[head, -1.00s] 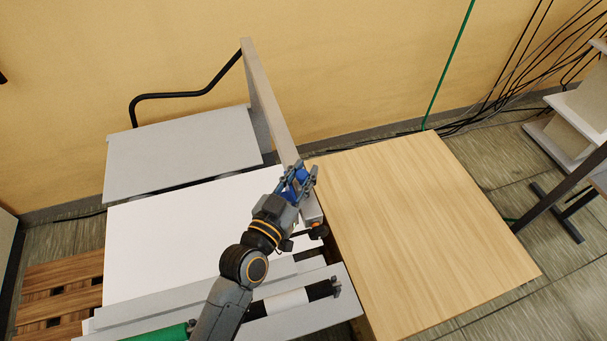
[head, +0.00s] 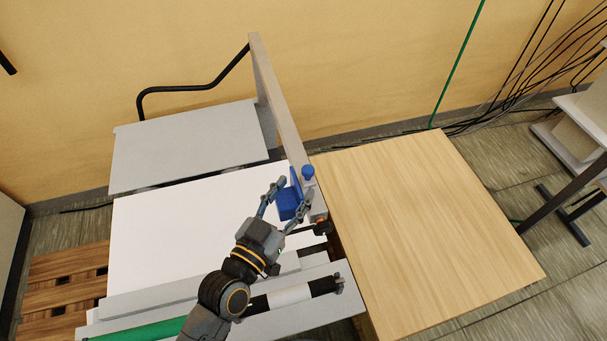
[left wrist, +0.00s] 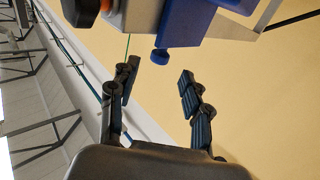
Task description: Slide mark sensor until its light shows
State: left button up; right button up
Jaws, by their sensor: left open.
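The mark sensor, a blue block (head: 289,202), sits beside the upright side plate at the right edge of the white web. A small blue knob (head: 308,172) stands just behind it. My left gripper (head: 293,190) is open, its two fingers spread on either side of the blue block in the head view. In the left wrist view the blue block (left wrist: 187,22) and blue knob (left wrist: 160,57) lie ahead of the open fingertips (left wrist: 158,76), with nothing between the fingers. I cannot make out a lit light on the sensor. My right gripper is not in view.
The grey side plate (head: 275,100) rises along the web's right edge. Rollers lie in front. The wooden table (head: 420,225) at the right is bare.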

pick_arm(q)
jog(key=v, duration=0.5)
jog(key=shift+s, duration=0.15)
dwell(0.3)
